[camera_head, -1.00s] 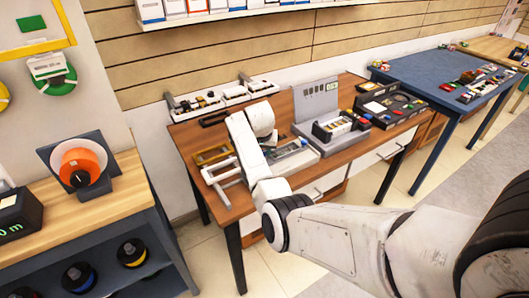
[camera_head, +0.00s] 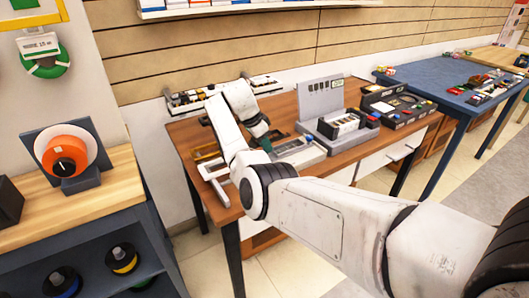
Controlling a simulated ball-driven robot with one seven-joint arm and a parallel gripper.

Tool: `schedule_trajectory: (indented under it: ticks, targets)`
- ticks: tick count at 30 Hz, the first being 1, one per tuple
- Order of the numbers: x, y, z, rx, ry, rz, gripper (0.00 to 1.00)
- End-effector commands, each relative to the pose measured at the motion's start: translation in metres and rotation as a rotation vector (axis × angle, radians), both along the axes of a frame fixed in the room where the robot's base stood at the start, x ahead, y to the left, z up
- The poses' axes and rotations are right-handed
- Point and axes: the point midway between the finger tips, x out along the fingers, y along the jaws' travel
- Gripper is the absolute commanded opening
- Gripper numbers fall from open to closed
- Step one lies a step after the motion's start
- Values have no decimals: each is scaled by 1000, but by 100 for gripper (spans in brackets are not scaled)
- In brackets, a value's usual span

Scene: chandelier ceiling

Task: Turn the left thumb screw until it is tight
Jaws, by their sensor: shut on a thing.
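My gripper (camera_head: 259,130) is at the end of my white arm, over the wooden bench beside the left end of a low grey device (camera_head: 300,152). It points down and is small in view. It is shut on a small dark green piece (camera_head: 266,144), whose lower end is near the device's left side. I cannot tell whether they touch. The left thumb screw cannot be made out at this size, and my arm hides part of the bench.
A grey upright panel stand (camera_head: 321,97) with a boxed unit stands right of the device. A black open case (camera_head: 397,105) is further right. A light frame (camera_head: 213,172) lies at the bench's left front. Small racks (camera_head: 195,100) line the back edge.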

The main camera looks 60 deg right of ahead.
Motion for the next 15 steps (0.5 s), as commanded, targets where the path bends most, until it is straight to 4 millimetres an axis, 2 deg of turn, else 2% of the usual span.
schedule_trajectory:
  ticks: [7,15]
  targets:
    - [2,-1,-3,1,-3,-148,0]
    - [3,-1,-1,1,-2,-228,0]
